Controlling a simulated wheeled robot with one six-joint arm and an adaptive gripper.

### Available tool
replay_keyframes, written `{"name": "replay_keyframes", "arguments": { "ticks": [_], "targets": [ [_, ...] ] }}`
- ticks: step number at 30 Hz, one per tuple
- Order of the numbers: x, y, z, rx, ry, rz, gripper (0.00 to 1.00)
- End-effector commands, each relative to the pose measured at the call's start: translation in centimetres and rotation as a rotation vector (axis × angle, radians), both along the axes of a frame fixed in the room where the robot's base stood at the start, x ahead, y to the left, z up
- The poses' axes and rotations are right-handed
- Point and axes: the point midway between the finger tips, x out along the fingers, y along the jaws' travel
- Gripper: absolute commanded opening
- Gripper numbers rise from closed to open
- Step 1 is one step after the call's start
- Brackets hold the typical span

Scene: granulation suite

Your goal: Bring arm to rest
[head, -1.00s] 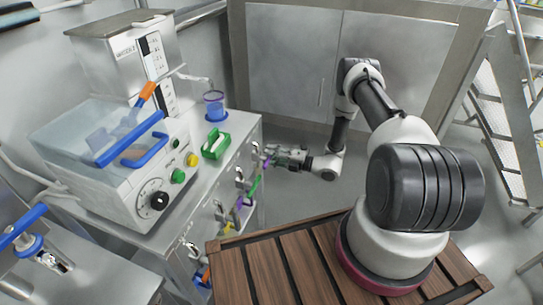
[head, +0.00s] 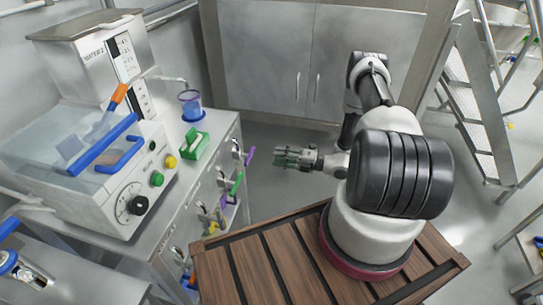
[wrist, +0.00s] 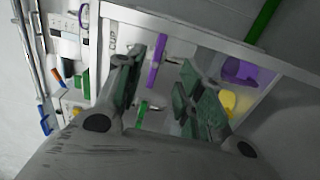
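My gripper (head: 279,158) is out over the open floor in the head view, to the right of the cabinet's hook row and apart from it. In the wrist view my gripper's two dark green finger pads (wrist: 163,90) stand apart with nothing held between them. A purple handle (wrist: 157,62) shows beyond the gap. My arm (head: 372,95) is bent, rising from the wooden-slatted deck of my base.
The steel counter cabinet (head: 170,215) at left carries purple (head: 250,156) and green (head: 236,184) handles on its side. A blue-rimmed cup (head: 190,104) and green holder (head: 194,144) stand on top. Closed double doors (head: 290,65) are behind; metal stairs (head: 480,110) are at right.

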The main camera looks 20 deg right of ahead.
Motion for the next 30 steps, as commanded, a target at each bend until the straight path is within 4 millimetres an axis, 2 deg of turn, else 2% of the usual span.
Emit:
{"name": "replay_keyframes", "arguments": {
  "ticks": [15,20,22,26,27,30],
  "targets": [
    [-0.1,-0.1,0.0,-0.005,-0.007,0.000,0.37],
    [-0.4,0.0,-0.6,-0.112,-0.113,0.016,0.37],
    [-2.0,0.5,-1.4,-0.196,-0.183,0.073,0.37],
    [-7.4,2.4,-2.6,-0.316,-0.303,0.239,0.37],
    [-9.0,2.6,-2.2,-0.358,-0.361,0.304,0.37],
    [-12.2,2.3,0.2,-0.460,-0.536,0.478,0.37]
  ]
}}
